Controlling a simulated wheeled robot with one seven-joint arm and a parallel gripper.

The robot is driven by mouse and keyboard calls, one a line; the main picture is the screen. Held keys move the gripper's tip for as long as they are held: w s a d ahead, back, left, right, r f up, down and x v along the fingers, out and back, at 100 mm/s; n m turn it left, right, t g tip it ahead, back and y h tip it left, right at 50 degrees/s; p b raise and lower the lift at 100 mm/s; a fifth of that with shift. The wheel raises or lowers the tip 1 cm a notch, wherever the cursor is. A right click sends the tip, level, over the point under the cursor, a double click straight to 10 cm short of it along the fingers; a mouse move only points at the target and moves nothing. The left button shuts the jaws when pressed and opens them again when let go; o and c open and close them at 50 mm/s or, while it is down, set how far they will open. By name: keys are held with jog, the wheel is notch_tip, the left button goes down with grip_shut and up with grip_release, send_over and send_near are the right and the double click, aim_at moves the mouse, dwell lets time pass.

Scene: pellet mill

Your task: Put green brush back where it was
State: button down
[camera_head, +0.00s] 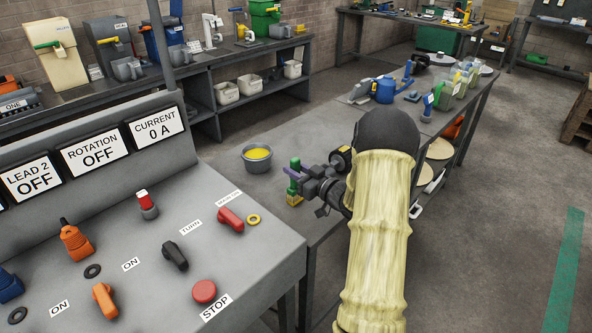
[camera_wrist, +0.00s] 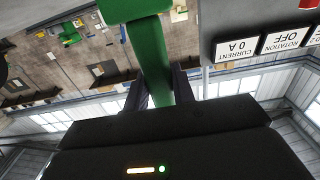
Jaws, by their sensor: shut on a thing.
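The green brush (camera_head: 295,163) is in my gripper (camera_head: 298,182) in the head view. Its green handle points up and its yellow bristle end (camera_head: 294,199) points down. In the wrist view, the green handle (camera_wrist: 152,50) runs between the two dark fingers, and the gripper (camera_wrist: 160,88) is shut on it. The brush is beside the grey bench, just right of the control panel. I cannot tell whether its bristles touch the bench. The fingers hide part of the handle.
A grey pot (camera_head: 257,159) with yellow contents stands on the bench behind the brush. The control panel (camera_head: 225,262), with knobs and buttons, is close on the left. A blue device (camera_head: 384,90) and several containers stand farther back on the bench.

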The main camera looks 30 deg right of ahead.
jog(key=c, duration=1.2)
grip_release()
jog(key=shift+o, duration=0.2)
jog(key=shift+s, duration=0.1)
jog(key=b+v, duration=0.1)
jog(key=v, duration=1.1)
jog(key=shift+r, duration=0.1)
